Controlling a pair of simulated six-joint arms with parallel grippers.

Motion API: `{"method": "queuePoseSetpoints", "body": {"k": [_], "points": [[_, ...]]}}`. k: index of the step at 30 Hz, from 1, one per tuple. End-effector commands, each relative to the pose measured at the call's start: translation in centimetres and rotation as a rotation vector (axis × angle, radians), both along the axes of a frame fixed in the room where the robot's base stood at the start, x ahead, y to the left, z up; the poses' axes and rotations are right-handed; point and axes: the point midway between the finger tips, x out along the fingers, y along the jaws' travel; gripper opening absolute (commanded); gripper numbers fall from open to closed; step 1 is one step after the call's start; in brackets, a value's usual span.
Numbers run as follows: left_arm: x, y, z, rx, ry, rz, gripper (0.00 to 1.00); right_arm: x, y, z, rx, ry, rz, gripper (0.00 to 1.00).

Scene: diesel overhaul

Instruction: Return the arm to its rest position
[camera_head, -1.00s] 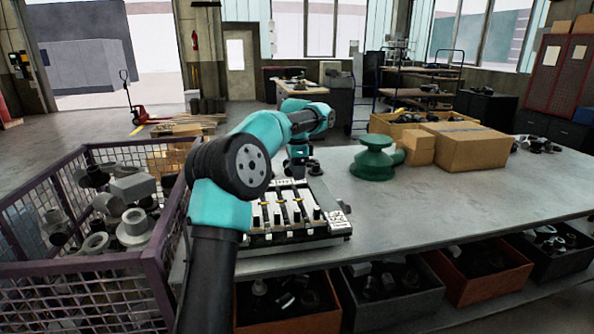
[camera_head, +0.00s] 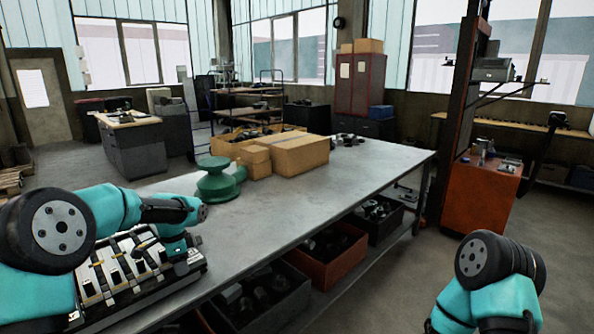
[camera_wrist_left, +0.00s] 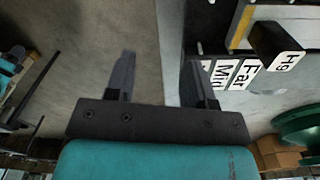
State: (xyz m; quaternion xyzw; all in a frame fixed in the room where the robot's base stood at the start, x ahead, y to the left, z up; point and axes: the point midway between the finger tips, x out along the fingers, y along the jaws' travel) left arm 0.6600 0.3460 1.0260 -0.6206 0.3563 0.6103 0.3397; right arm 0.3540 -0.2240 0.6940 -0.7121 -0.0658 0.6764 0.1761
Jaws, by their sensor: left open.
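My left arm comes in from the left in the head view, over the front left end of the workbench (camera_head: 300,194). Its wrist is beside a tray of several slotted parts (camera_head: 122,268), and its fingertips are hard to make out there. In the left wrist view my left gripper (camera_wrist_left: 158,78) has its two dark fingers apart, with nothing between them. A panel with white labels (camera_wrist_left: 238,73), reading "Far" and "Hg" among others, shows beyond the right finger. My right arm (camera_head: 500,270) shows only in part at the lower right; its gripper is out of view.
A green pedestal-shaped part (camera_head: 218,180) and cardboard boxes (camera_head: 300,155) stand on the bench. Bins (camera_head: 328,262) of parts sit below it. A red-orange cabinet (camera_head: 482,195) stands to the right. The bench's middle and right are mostly clear.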

Motion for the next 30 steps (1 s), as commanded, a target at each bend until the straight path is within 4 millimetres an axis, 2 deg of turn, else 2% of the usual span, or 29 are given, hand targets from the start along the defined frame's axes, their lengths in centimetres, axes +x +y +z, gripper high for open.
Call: {"method": "queuePoseSetpoints", "body": {"k": [1,5,6,11,15,18,22,27,30], "points": [[-0.8,-1.7,-2.1,-0.012,0.008,-0.019,0.49,0.0,0.0,0.0,0.0,0.0,0.0,0.43],[-3.0,-4.7,-8.5,-0.074,0.016,0.035,0.49,0.0,0.0,0.0,0.0,0.0,0.0,0.43],[-3.9,-5.4,-10.7,-0.099,0.021,0.074,0.49,0.0,0.0,0.0,0.0,0.0,0.0,0.43],[-8.1,-8.0,-18.5,-0.192,0.045,0.276,0.49,0.0,0.0,0.0,0.0,0.0,0.0,0.43],[-12.8,-9.8,-24.0,-0.256,0.074,0.472,0.49,0.0,0.0,0.0,0.0,0.0,0.0,0.43],[-16.5,-10.8,-27.2,-0.29,0.098,0.621,0.49,0.0,0.0,0.0,0.0,0.0,0.0,0.43],[-21.8,-11.7,-30.5,-0.316,0.127,0.822,0.49,0.0,0.0,0.0,0.0,0.0,0.0,0.43],[-27.8,-12.2,-32.7,-0.322,0.15,1.055,0.49,0.0,0.0,0.0,0.0,0.0,0.0,0.43],[-29.9,-12.2,-33.1,-0.32,0.154,1.136,0.49,0.0,0.0,0.0,0.0,0.0,0.0,0.43]]}}
